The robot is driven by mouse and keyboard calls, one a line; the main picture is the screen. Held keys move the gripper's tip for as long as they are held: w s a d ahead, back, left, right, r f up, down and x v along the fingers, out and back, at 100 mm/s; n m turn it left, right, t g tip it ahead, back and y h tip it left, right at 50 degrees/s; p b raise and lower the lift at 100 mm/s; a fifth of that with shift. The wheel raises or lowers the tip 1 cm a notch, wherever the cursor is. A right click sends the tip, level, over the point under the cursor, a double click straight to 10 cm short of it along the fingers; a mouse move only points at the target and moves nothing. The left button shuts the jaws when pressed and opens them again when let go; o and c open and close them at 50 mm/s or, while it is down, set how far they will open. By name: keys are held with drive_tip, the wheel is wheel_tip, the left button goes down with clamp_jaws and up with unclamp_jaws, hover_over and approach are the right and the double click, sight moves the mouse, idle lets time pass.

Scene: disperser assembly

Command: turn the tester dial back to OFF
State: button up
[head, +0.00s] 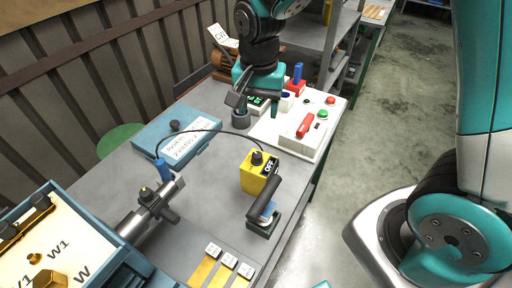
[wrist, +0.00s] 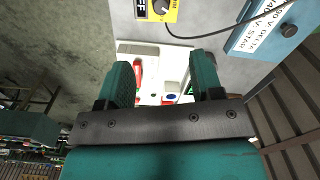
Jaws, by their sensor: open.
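The dial's exact pointer setting is too small to tell. My gripper (head: 256,105) is open and empty above the white panel, behind the tester and apart from it. Its two teal fingers (wrist: 163,78) show spread in the wrist view.
A white panel (head: 318,138) with a red handle and buttons stands behind the tester. A blue labelled box (head: 203,149) lies left, with a black cable arching to the tester. A black-handled tool (head: 264,198) stands just in front. A clamp (head: 150,205) is front left.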

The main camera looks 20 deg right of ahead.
sight(257, 154)
drive_tip(key=f+p, duration=0.1)
drive_tip(key=f, duration=0.7)
drive_tip(key=f+p, duration=0.1)
drive_tip(key=f, duration=0.6)
drive_tip(key=shift+a+f+p, duration=0.2)
drive_tip(key=shift+f+p, duration=0.1)
drive_tip(key=shift+f, duration=0.1)
drive_tip(key=c, duration=0.9)
